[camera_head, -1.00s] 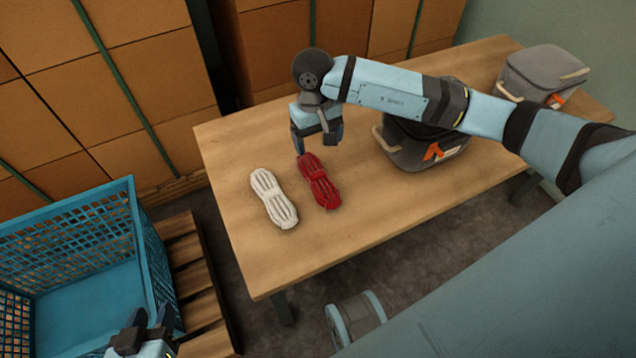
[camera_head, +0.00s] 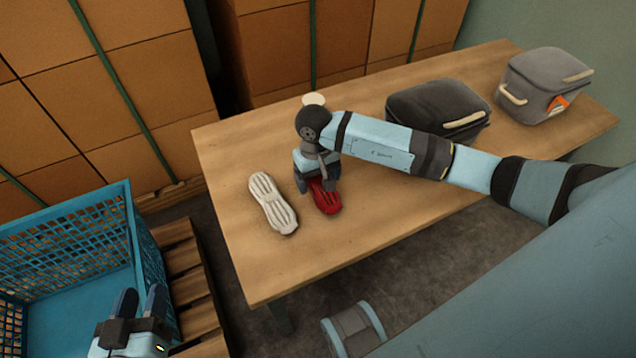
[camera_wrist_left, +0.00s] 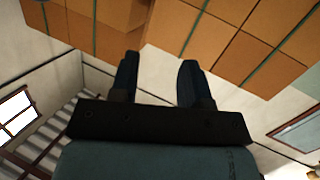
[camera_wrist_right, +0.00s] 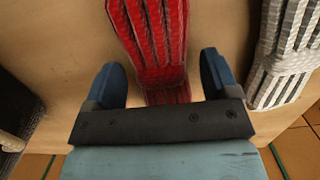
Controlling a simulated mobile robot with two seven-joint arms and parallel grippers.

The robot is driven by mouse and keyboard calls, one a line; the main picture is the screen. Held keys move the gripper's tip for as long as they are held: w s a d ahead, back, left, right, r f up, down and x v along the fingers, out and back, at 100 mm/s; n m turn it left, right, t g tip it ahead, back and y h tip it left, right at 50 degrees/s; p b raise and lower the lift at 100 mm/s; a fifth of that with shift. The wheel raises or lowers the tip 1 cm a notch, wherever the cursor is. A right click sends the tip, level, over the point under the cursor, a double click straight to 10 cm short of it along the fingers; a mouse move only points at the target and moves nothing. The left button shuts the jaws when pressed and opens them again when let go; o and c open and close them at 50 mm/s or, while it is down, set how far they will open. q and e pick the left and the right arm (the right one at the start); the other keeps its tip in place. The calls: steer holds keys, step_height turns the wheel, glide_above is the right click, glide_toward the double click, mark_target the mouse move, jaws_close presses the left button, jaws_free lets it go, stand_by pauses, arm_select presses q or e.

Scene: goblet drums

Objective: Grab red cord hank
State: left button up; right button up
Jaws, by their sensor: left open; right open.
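The red cord hank (camera_head: 327,201) lies on the wooden table, partly hidden under my right gripper (camera_head: 315,186) in the head view. In the right wrist view, the red hank (camera_wrist_right: 158,40) runs between the two open fingers of my right gripper (camera_wrist_right: 168,82), with a gap on each side. A white cord hank (camera_head: 272,203) lies just left of it; the white hank also shows at the right of the right wrist view (camera_wrist_right: 287,55). My left gripper (camera_head: 139,303) is open and empty by the blue crate; its open fingers show in the left wrist view (camera_wrist_left: 159,78).
The table (camera_head: 290,265) has free room at its front. Two grey bags stand at the back, one in the middle (camera_head: 437,108) and one at right (camera_head: 543,84). A blue crate (camera_head: 148,245) stands at left on a wooden pallet (camera_head: 190,280). Stacked boxes (camera_head: 150,70) are behind.

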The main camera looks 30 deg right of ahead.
steer(key=c, duration=1)
steer(key=shift+c, duration=0.2)
